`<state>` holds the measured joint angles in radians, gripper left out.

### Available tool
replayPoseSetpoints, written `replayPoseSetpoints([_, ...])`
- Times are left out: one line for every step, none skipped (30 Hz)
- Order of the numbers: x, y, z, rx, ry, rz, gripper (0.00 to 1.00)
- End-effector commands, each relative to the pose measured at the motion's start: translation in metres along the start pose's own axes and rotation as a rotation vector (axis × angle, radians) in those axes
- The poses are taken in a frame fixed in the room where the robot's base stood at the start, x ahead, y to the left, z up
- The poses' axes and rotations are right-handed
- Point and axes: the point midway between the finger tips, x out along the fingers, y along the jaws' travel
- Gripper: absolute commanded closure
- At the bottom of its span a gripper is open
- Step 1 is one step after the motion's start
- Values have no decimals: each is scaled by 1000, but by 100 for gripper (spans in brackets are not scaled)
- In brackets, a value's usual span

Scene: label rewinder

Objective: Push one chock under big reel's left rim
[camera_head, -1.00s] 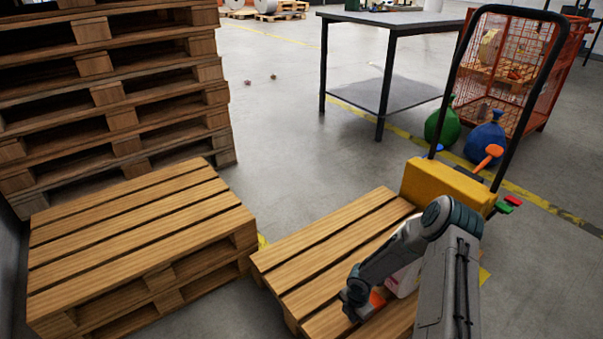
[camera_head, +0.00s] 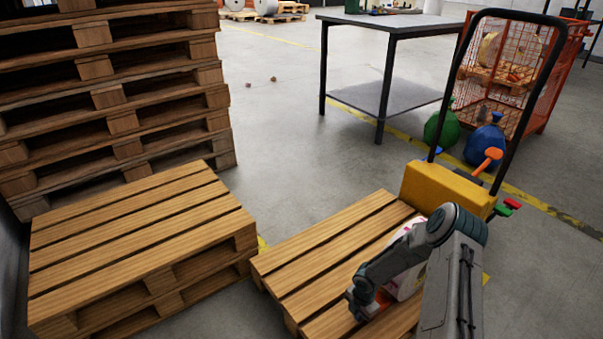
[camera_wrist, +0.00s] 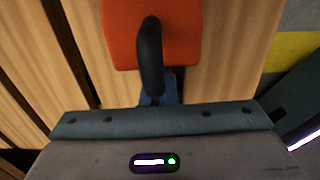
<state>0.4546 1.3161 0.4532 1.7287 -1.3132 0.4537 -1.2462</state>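An orange-red chock (camera_wrist: 120,35) with a black handle (camera_wrist: 150,55) lies over pallet boards in the wrist view. My gripper's fingers (camera_wrist: 160,92) close in around the near end of this handle; their tips are partly hidden. In the head view my gripper (camera_head: 358,303) is low over the front pallet (camera_head: 330,240). The chock is mostly hidden there by my gripper and arm. A pale round thing, seemingly the big reel (camera_head: 408,284), shows just behind my arm on this pallet. Its left rim is largely covered, so I cannot tell whether the chock touches it.
A yellow pallet truck (camera_head: 445,190) with a black handle stands behind the pallet. A low pallet stack (camera_head: 140,240) is at the left, with a tall stack (camera_head: 110,90) behind. A table (camera_head: 390,25), green and blue bags and a red cage are farther back.

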Motion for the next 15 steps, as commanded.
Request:
replayPoseSetpoints([0,-1,2,3,-1,-1,100])
replayPoseSetpoints([0,-1,3,3,-1,-1,100])
replayPoseSetpoints([0,-1,4,2,-1,-1,100])
replayPoseSetpoints([0,-1,5,2,-1,-1,100])
replayPoseSetpoints([0,-1,6,2,-1,-1,100])
replayPoseSetpoints([0,-1,7,2,-1,0,100])
replayPoseSetpoints([0,-1,7,2,-1,0,100])
replayPoseSetpoints([0,-1,8,2,-1,0,100])
replayPoseSetpoints([0,-1,9,2,-1,0,100])
replayPoseSetpoints([0,-1,10,2,-1,0,100])
replayPoseSetpoints([0,-1,11,2,-2,0,100])
replayPoseSetpoints([0,0,12,2,-2,1,100])
replayPoseSetpoints([0,0,13,2,-2,1,100])
replayPoseSetpoints([0,0,14,3,-3,1,100])
replayPoseSetpoints([0,-1,16,4,-3,1,100])
